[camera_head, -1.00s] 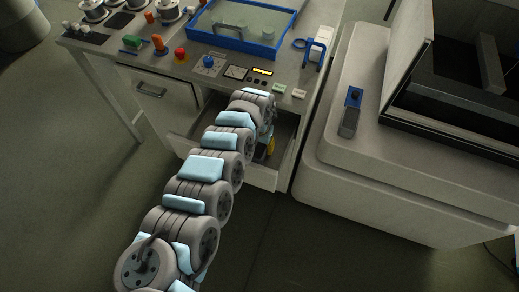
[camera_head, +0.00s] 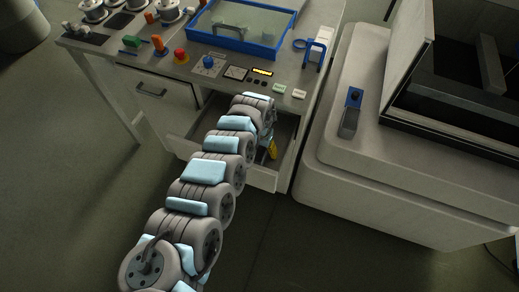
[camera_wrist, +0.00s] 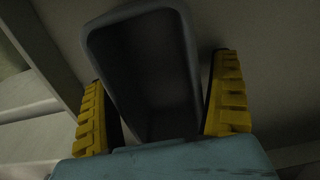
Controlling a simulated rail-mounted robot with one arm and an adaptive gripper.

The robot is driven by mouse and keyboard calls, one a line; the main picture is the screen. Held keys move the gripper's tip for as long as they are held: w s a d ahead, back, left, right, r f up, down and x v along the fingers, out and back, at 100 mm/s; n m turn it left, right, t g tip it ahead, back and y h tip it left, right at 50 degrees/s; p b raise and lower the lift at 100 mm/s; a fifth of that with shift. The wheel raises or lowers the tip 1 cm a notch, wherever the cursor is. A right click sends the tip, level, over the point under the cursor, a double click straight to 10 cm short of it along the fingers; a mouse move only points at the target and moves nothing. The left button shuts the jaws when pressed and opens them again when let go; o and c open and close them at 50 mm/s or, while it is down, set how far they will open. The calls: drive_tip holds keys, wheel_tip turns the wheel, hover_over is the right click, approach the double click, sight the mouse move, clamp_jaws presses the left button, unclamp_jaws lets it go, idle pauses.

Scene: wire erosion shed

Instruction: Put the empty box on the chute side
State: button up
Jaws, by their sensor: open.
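A dark grey, open-topped box (camera_wrist: 187,22) fills the middle of the wrist view. Its inside looks empty, though it is dark. My gripper (camera_wrist: 160,78) is open, with one yellow finger on each side of the box. I cannot tell whether the fingers touch its walls. In the head view my arm reaches into the open drawer (camera_head: 262,179) under the bench, and one yellow finger of my gripper (camera_head: 272,149) shows inside it. The box is hidden behind my arm there. I cannot make out a marked chute side.
The bench top above carries a blue-rimmed tray (camera_head: 232,42), a red button (camera_head: 181,56) and a blue knob (camera_head: 208,61). A large pale machine (camera_head: 400,185) stands close on the right. Open floor (camera_head: 60,180) lies at left.

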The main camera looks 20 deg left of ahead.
sight(260, 153)
wheel_tip(260, 153, up, 12)
drive_tip(key=p, duration=0.2)
idle(0.7)
